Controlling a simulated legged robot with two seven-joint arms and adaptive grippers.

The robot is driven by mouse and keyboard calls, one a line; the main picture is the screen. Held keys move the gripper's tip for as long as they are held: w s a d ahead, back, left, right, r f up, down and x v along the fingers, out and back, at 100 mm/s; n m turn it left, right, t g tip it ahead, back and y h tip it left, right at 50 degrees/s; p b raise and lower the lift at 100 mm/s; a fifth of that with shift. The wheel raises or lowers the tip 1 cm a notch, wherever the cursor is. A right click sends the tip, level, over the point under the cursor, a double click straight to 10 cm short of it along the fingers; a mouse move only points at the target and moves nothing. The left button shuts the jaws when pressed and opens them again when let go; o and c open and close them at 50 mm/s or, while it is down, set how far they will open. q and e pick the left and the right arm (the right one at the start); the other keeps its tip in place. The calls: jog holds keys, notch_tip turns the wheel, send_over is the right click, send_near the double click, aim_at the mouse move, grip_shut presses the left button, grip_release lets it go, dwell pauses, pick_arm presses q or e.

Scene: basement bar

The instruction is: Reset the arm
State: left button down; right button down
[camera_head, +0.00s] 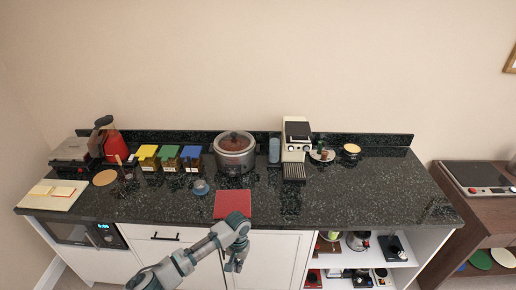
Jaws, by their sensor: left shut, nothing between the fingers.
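My left arm reaches up from the bottom of the head view. Its gripper (235,262) points down in front of the white cabinet doors, just below the counter's front edge. The gripper is shut and holds nothing. It is apart from the dark granite counter (330,195). A red square mat (232,204) lies on the counter just above my left arm's wrist. My right gripper is not in view.
A slow cooker (235,158), a coffee machine (297,140), jars with yellow, green and blue lids, and a red kettle (114,145) stand along the back. An open shelf (362,262) holds small appliances at lower right. The counter's right part is clear.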

pick_arm(q)
notch_tip(320, 180, down, 16)
jog(key=n+t+h, duration=0.1)
jog(key=h, duration=0.2)
jog(key=s+a+f+n+t, duration=0.1)
jog(key=s+a+f, duration=0.3)
jog(key=f, duration=0.5)
jog(key=s+a+f+t, duration=0.1)
jog(key=s+a+f, duration=0.1)
jog(key=s+f, duration=0.6)
jog(key=s+a+f, duration=0.3)
jog(key=s+f, duration=0.2)
jog(key=s, duration=0.7)
jog(key=s+a+f+y, duration=0.1)
jog(key=s+a+f, duration=0.3)
jog(key=s, duration=0.8)
jog(key=s+a+f+m+y, duration=0.1)
jog(key=s+a+f, duration=0.3)
jog(key=s+f, duration=0.3)
jog(key=s, duration=0.5)
jog(key=shift+a+f, duration=0.15)
jog(key=shift+a, duration=0.1)
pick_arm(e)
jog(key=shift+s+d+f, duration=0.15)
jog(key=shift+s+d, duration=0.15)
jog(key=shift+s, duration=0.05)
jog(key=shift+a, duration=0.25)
